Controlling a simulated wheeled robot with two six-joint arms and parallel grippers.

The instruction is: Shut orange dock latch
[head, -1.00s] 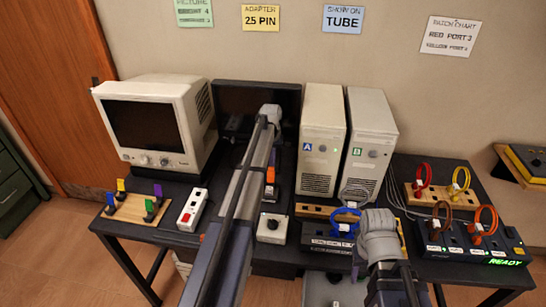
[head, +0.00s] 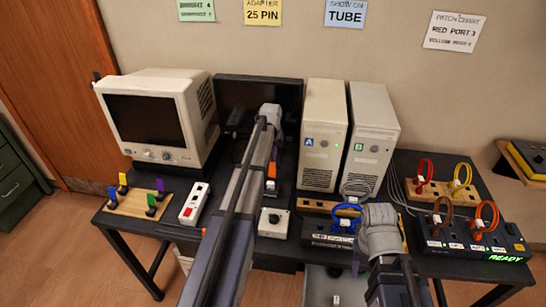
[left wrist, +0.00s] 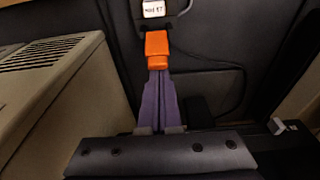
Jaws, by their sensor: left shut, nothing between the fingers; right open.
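The orange latch (left wrist: 157,47) shows in the left wrist view, near the top middle, below a small white label. In the head view an orange part (head: 271,171) shows just right of my left arm, in front of the dark back panel. My left gripper (left wrist: 158,72) is shut and empty. Its purple-tinted fingers lie together and their tips reach the lower edge of the orange latch; I cannot tell whether they touch it. My left forearm partly hides the dock in the head view. My right arm's grey wrist joint shows at the lower right, but its fingers are out of sight.
Two computer towers (head: 323,135) stand right of the dock, and a beige monitor (head: 158,115) stands left. A red-button strip (head: 194,204) and a small knob box (head: 273,223) sit near the front edge. Coloured cable loops and a READY panel (head: 503,257) are at right.

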